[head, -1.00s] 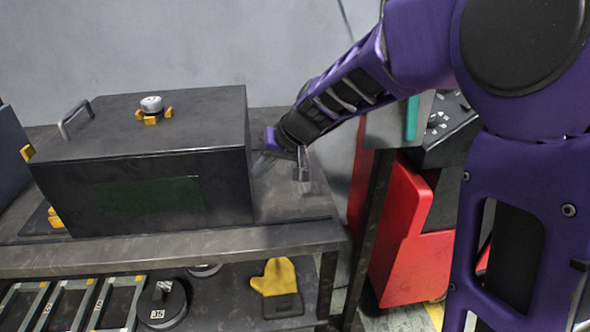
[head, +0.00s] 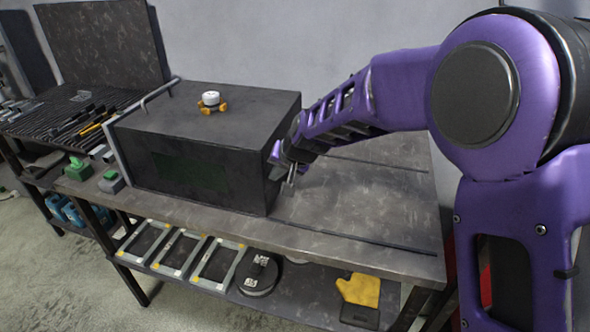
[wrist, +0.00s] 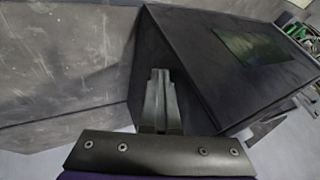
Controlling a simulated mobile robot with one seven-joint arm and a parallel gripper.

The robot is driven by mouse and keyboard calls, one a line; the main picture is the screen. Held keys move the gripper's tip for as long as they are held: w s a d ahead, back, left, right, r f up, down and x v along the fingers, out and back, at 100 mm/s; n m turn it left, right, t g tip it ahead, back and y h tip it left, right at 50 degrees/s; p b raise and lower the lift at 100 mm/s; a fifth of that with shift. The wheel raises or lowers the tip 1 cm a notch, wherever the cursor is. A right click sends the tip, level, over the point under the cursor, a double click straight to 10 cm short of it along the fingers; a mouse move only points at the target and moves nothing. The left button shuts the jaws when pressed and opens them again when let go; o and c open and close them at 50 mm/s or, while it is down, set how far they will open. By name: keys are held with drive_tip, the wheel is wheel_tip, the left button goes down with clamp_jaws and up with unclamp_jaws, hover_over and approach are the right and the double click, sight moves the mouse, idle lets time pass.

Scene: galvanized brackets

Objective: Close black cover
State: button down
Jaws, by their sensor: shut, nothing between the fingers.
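The black cover (head: 170,127) is a large dark box with a green patch on its front, standing on the grey workbench. A silver handle is on its left side, and a white knob with yellow parts is on top. It also shows in the wrist view (wrist: 205,85). My gripper (head: 288,180) is at the right end of the cover. In the wrist view its fingers (wrist: 160,75) are together and empty, in front of the cover's dark end face. I cannot tell whether the fingertips touch it. What is under the cover is hidden.
The workbench (head: 370,205) is clear right of the cover. A slatted bed (head: 60,112) with small parts and tools lies at the left, with green-topped items (head: 78,165) nearby. The lower shelf holds frames, a black disc (head: 258,275) and a yellow glove (head: 360,289).

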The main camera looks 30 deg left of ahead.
drive_tip(key=shift+s+a, duration=0.2)
drive_tip(key=shift+a, duration=0.6)
drive_tip(key=shift+s+a+r, duration=0.1)
drive_tip(key=shift+a, duration=0.1)
drive_tip(key=shift+a, duration=0.1)
